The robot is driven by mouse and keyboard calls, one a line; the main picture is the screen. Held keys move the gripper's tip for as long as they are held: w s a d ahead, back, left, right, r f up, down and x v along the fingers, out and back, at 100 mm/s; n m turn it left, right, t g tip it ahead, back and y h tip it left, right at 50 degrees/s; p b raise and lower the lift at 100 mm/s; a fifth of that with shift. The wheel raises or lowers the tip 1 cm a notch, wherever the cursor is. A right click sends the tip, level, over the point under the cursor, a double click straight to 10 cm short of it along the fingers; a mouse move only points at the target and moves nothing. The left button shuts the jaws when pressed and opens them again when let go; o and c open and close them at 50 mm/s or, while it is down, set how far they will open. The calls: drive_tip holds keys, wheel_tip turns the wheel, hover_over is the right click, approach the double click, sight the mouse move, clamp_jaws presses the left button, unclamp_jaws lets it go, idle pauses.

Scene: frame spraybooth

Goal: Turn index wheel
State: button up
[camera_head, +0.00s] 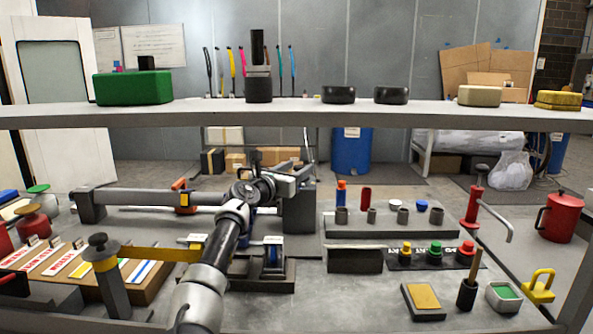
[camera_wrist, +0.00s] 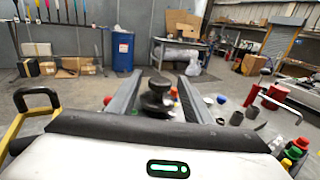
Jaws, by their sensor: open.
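A dark, rounded, stacked knob or wheel (camera_wrist: 156,98) stands between the two fingers of my gripper (camera_wrist: 160,92) in the wrist view. I cannot tell whether the fingers touch it, and its lower part is hidden. My gripper (camera_head: 292,174) is open and sits above the bench, near a dark upright block (camera_head: 300,208) in the head view. I cannot tell for sure whether this knob is the index wheel. A small upright wheel on a dark base (camera_head: 272,260) also stands in front of my arm in the head view.
A shelf (camera_head: 215,116) spans the back above the bench. A grey rack of small cups (camera_head: 385,226), a row of coloured buttons (camera_head: 434,257) and a red clamp with a crank (camera_head: 474,205) stand to the right.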

drive_tip(key=c, duration=1)
drive_tip(key=shift+r+y+p, duration=0.1)
drive_tip(key=shift+y+p, duration=0.2)
